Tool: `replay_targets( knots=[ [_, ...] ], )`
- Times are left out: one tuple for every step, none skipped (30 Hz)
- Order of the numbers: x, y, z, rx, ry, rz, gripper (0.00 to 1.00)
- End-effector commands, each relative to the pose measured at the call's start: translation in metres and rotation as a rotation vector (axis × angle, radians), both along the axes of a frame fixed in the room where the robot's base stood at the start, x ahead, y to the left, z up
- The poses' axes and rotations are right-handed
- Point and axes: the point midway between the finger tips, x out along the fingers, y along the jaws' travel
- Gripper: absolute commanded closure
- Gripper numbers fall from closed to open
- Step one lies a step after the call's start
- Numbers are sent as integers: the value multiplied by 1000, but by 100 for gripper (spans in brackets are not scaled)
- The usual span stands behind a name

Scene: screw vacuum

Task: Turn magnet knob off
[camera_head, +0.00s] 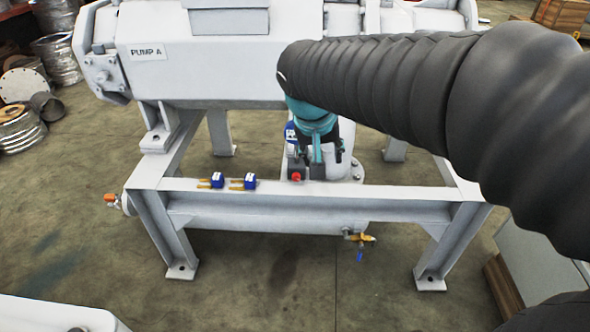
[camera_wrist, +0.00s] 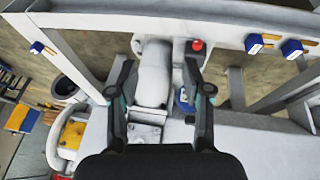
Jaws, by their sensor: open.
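A small red knob (camera_head: 296,177) sits on a dark block at the back edge of the white frame's front beam. It also shows in the wrist view (camera_wrist: 197,45), just beyond the right fingertip. I cannot tell for certain whether it is the magnet knob, as no label is readable. My gripper (camera_wrist: 158,63) is open and empty, with its fingers spread over a white pipe fitting (camera_wrist: 152,75). In the head view my gripper (camera_head: 307,168) points down behind the front beam, close to the knob and partly hidden by my arm.
Two blue blocks with brass parts (camera_head: 218,179) (camera_head: 250,181) stand on the beam (camera_head: 400,192) left of the knob. A brass valve with a blue handle (camera_head: 360,257) hangs below. The pump body (camera_head: 205,60), marked PUMP A, stands behind. Floor in front is mostly clear.

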Motion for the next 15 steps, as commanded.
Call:
replay_targets(
  knots=[
    [14,19,-11,-19,4,7,51],
    [20,28,-14,-29,1,5,51],
    [28,39,-18,-42,-2,3,51],
    [33,47,-21,-49,-5,1,51],
    [38,55,-24,-56,-8,1,51],
    [43,64,-27,-65,-12,-1,51],
    [47,70,-29,-71,-15,-2,51],
    [50,75,-31,-76,-19,-4,51],
    [53,81,-34,-81,-22,-5,51],
    [55,85,-35,-84,-24,-6,51],
    [56,87,-36,-87,-26,-7,51],
    [58,90,-38,-90,-28,-8,51],
    [59,91,-39,-91,-28,-9,51],
    [60,92,-40,-93,-29,-10,51],
    [61,92,-43,-94,-31,-10,51]
  ],
)
